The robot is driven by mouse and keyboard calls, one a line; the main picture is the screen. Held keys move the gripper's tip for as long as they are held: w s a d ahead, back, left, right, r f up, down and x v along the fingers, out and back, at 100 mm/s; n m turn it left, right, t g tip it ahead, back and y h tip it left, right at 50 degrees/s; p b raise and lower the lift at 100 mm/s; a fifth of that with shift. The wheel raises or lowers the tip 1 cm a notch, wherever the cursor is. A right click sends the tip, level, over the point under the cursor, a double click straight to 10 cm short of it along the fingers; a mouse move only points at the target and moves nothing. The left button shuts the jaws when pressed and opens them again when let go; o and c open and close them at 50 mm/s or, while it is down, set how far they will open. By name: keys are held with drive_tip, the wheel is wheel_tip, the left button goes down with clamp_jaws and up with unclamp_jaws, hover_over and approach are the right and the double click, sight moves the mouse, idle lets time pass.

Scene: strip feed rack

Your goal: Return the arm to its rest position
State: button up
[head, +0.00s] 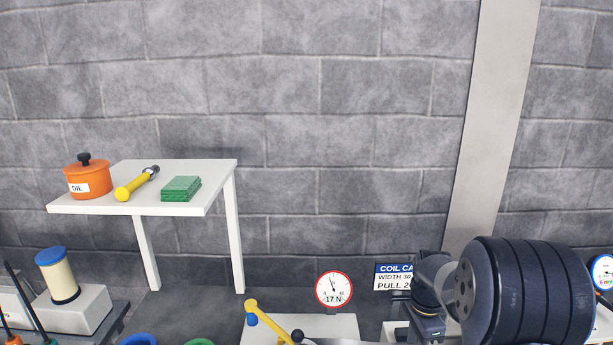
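My gripper is not in view, and I cannot make out any part of my arm with certainty. No rest position for the arm can be picked out in the head view.
A white table (142,206) holds an orange oil pot (90,181), a yellow-handled tool (136,184) and green blocks (181,189). A dial gauge (334,289), a yellow lever (268,320) and a large dark ribbed cylinder (527,292) stand low. The wall above is bare.

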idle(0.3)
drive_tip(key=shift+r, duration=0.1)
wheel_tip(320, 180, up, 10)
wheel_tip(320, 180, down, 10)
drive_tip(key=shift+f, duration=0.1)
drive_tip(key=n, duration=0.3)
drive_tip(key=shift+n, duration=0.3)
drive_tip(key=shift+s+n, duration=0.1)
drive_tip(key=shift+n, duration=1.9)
